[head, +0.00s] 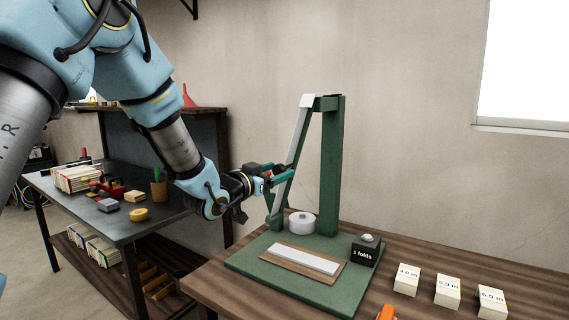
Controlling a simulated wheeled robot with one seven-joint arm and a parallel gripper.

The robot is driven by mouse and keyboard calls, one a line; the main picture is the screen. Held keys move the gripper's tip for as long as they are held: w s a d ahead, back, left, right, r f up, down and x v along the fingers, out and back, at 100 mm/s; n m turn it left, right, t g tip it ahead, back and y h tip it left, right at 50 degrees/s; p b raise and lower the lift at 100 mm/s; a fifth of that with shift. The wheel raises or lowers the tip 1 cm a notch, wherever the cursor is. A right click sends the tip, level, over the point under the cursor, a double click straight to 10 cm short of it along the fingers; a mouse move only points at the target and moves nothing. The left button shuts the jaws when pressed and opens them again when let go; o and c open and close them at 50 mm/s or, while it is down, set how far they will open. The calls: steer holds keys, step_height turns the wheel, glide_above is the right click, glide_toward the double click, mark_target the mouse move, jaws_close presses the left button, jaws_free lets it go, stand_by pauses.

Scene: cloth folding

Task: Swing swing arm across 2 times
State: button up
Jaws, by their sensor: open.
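The green folding stand (333,170) stands upright on a green base plate (292,285) on the wooden table. Its swing arm (299,135), pale grey along its length, hangs from the top of the post and slants down to the left. My gripper (279,176) is at the swing arm's lower middle, on its left side. Its jaws are open; whether the fingers touch the swing arm cannot be told. A black box (367,252) with a grey button on top reads "1 folds". A folded white cloth strip (299,258) lies on a brown board on the base plate.
A white roll (301,223) sits by the foot of the post. White blocks with number labels (448,291) stand on the table at right, and an orange object (386,312) is at the front edge. A dark side table (115,222) with small items stands at left.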

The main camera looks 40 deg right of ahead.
mark_target(285, 167)
steer(key=shift+p+x, duration=0.55)
steer(key=shift+x, duration=1.5)
steer(key=shift+c, duration=0.3)
jaws_close()
